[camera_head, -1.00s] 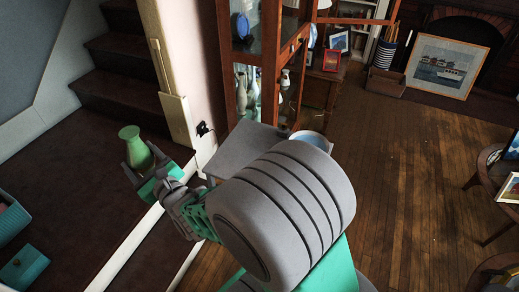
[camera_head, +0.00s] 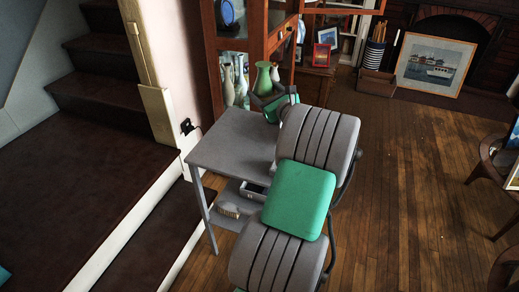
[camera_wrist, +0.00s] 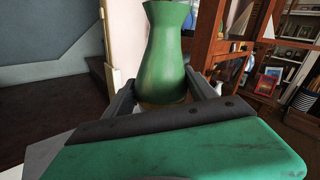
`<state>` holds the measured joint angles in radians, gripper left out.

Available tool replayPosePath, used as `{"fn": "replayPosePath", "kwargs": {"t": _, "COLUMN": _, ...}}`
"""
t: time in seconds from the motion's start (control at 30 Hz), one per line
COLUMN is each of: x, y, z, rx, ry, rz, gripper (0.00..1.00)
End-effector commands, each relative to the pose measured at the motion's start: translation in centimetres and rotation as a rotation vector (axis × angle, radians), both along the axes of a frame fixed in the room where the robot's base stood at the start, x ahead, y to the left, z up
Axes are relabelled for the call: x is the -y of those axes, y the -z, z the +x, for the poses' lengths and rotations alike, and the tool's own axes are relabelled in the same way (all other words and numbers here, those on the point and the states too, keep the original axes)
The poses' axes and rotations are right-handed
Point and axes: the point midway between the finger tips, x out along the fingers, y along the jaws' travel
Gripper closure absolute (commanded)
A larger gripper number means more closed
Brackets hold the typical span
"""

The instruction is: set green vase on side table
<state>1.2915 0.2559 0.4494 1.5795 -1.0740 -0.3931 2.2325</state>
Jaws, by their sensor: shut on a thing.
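The green vase (camera_head: 262,80) is upright, with a narrow neck and flared rim. My gripper (camera_head: 268,97) is shut on its lower body. In the wrist view the vase (camera_wrist: 163,55) stands between the two dark fingers (camera_wrist: 163,93). The grey side table (camera_head: 232,142) has a bare top. The vase shows at the table's far right edge in the head view. Its base is hidden by my gripper, so I cannot tell whether it touches the tabletop.
A glass-fronted wooden cabinet (camera_head: 245,45) holding other vases stands close behind the table. A brush (camera_head: 229,209) lies on the table's lower shelf. Stairs (camera_head: 100,45) rise at left.

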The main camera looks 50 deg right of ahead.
Motion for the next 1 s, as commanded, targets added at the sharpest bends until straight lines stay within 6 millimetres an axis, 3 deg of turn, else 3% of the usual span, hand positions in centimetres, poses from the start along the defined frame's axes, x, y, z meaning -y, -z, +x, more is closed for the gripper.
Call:
{"fn": "replayPosePath", "kwargs": {"t": 0.07, "x": -0.6, "y": 0.4, "z": 0.1, "rx": 0.0, "ry": -0.002, "rz": 0.0, "gripper": 1.0}}
{"fn": "replayPosePath", "kwargs": {"t": 0.37, "x": -8.4, "y": 4.1, "z": 3.0, "rx": 0.001, "ry": -0.004, "rz": 0.001, "gripper": 1.0}}
{"fn": "replayPosePath", "kwargs": {"t": 0.5, "x": -10.8, "y": 7.5, "z": 3.9, "rx": 0.0, "ry": -0.003, "rz": 0.004, "gripper": 1.0}}
{"fn": "replayPosePath", "kwargs": {"t": 0.77, "x": -13.0, "y": 10.1, "z": 4.7, "rx": 0.0, "ry": -0.001, "rz": 0.002, "gripper": 1.0}}
{"fn": "replayPosePath", "kwargs": {"t": 0.9, "x": -12.9, "y": 13.0, "z": 4.7, "rx": 0.001, "ry": 0.002, "rz": 0.003, "gripper": 1.0}}
{"fn": "replayPosePath", "kwargs": {"t": 1.0, "x": -12.9, "y": 13.0, "z": 4.7, "rx": 0.001, "ry": 0.002, "rz": -0.001, "gripper": 1.0}}
